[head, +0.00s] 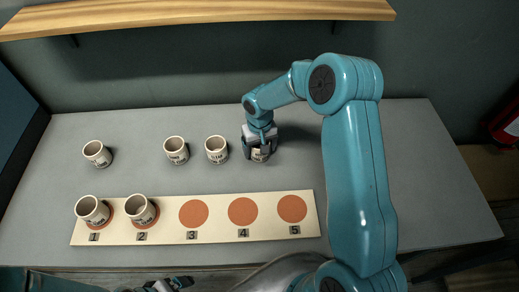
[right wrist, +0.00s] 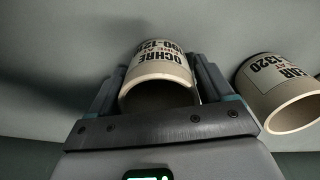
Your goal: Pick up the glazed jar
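A pale, labelled jar (head: 261,154) stands on the grey table, its label reading OCHRE in the right wrist view (right wrist: 158,75). My right gripper (head: 260,146) comes down over it, with one finger on each side; its fingers also flank the jar in the right wrist view (right wrist: 160,90). Whether both fingers press on the jar is not clear. A similar jar (head: 217,150), its label partly hidden, is just left of it and shows at the right in the right wrist view (right wrist: 278,90). My left gripper (head: 168,285) is only partly visible at the bottom edge.
Two more jars stand on the table, at the middle (head: 176,150) and far left (head: 97,153). A cream board (head: 266,233) with numbered terracotta circles lies in front; jars stand on spots 1 (head: 91,210) and 2 (head: 140,209). Spots 3 to 5 are bare. A wooden shelf (head: 200,12) hangs behind.

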